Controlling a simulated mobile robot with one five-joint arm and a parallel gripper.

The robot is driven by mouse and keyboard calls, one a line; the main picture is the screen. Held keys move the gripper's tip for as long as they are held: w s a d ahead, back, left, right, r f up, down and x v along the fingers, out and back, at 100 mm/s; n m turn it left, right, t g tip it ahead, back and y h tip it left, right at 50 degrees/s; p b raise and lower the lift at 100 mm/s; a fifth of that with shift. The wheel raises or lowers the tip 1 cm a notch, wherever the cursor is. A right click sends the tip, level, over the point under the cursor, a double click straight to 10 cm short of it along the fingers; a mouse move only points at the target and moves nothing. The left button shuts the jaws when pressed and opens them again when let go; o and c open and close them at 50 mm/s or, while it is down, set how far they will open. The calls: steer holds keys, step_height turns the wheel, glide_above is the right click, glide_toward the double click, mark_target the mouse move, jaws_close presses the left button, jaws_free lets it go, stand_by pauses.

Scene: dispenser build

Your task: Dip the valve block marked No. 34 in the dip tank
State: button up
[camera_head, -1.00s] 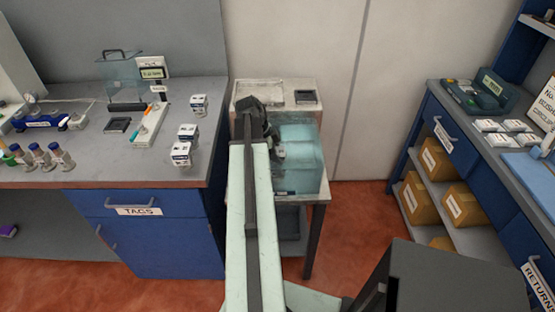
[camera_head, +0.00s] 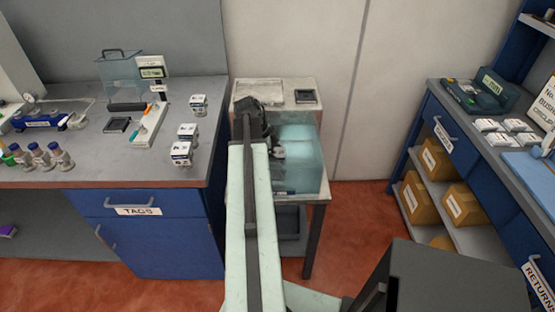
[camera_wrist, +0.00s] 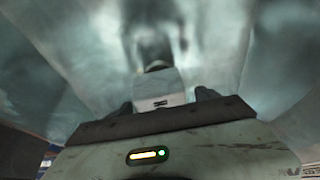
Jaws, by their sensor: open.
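The dip tank (camera_head: 304,158) is a translucent pale-blue box on a small stand in the middle of the head view. My gripper (camera_wrist: 165,98) is at the tank; my arm hides most of it in the head view. In the wrist view its two dark fingers stand apart, open. A pale grey block (camera_wrist: 158,84) with a small dark mark lies just ahead between the fingers. Cloudy grey-green surfaces surround it. I cannot read a number on it, nor tell whether the fingers touch it.
Several small bottles (camera_head: 46,157) and white labelled boxes (camera_head: 181,153) stand on the left bench (camera_head: 90,172). A dark square tray (camera_head: 305,97) lies on the stand behind the tank. A blue shelf bench (camera_head: 460,150) with cartons is at the right. Red floor lies between.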

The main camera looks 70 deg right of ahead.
steer(key=p+v, duration=0.5)
steer(key=v, duration=0.1)
steer(key=shift+r+p, duration=0.3)
steer(key=shift+r, duration=0.1)
steer(key=shift+w+a+r, duration=0.1)
steer(key=shift+w+r, duration=0.1)
